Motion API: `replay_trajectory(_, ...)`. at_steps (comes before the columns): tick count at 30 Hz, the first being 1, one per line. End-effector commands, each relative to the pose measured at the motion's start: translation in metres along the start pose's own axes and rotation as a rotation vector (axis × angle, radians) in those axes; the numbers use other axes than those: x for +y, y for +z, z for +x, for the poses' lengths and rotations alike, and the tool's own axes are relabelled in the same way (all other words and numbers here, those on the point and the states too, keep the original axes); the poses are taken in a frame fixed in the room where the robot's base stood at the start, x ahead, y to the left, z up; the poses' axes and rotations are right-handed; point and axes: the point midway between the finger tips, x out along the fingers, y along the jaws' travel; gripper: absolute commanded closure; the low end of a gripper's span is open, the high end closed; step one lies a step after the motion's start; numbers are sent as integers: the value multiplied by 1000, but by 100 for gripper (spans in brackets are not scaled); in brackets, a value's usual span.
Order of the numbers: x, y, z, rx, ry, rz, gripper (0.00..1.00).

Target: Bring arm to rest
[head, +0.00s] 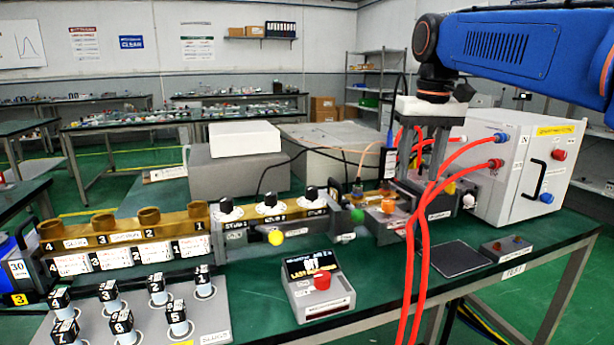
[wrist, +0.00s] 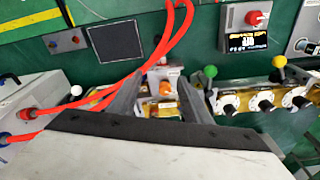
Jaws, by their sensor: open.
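My gripper (head: 421,165) hangs from the blue arm at the right of the head view, fingers pointing down over the bench apparatus. In the wrist view my gripper (wrist: 161,80) has its two dark fingers spread apart with nothing held between them. An orange knob (wrist: 165,88) on the apparatus shows in the gap between the fingers; it also shows in the head view (head: 388,206), left of the fingers. Whether the fingers touch any fitting below is hard to tell.
Red hoses (head: 423,270) run from the white generator box (head: 515,175) close past my gripper. A brass waveguide row (head: 125,235) extends left. A control box with red knob (head: 318,290), numbered plugs on a grey rack (head: 215,320) and a dark pad (head: 455,258) occupy the green bench.

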Motion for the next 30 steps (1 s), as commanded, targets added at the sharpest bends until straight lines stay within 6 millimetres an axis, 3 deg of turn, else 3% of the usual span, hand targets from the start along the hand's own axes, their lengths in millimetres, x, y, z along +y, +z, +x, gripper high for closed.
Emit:
replay_trajectory(1, 3, 16, 7, 14, 0, 2, 56)
replay_trajectory(11, 19, 107, 72, 112, 1, 10, 56)
replay_trajectory(21, 30, 202, 161, 214, 7, 16, 56)
replay_trajectory(27, 34, 248, 214, 266, 11, 20, 56)
replay_trajectory(30, 35, 262, 231, 283, 13, 21, 56)
